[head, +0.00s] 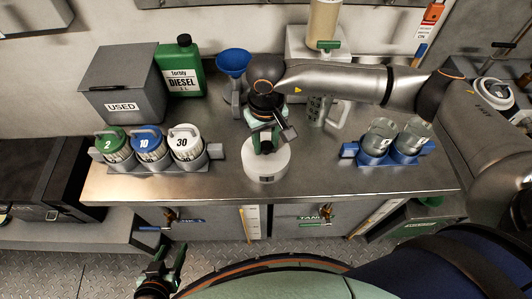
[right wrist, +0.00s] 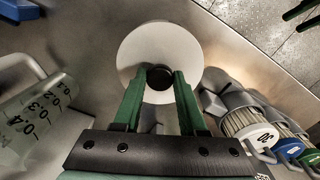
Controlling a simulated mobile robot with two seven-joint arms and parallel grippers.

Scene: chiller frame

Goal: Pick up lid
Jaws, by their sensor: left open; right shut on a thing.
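A white round lid (right wrist: 158,38) with a black knob (right wrist: 158,77) shows in the right wrist view. The knob is between the green fingers of my right gripper (right wrist: 157,82), which is shut on it. In the head view my right gripper (head: 265,143) points down over the white round body (head: 265,168) at the middle of the bench. I cannot tell whether the lid is lifted off anything below it. My left gripper (head: 162,262) is open and empty, low in front of the bench.
On the steel bench (head: 230,184), a rack of filters with green, blue and white tops (head: 147,146) stands left, and a blue rack with beakers (head: 388,152) right. A grey USED box (head: 122,87), a green diesel can (head: 180,68), a blue funnel (head: 233,64) and a measuring jug (right wrist: 38,115) stand around.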

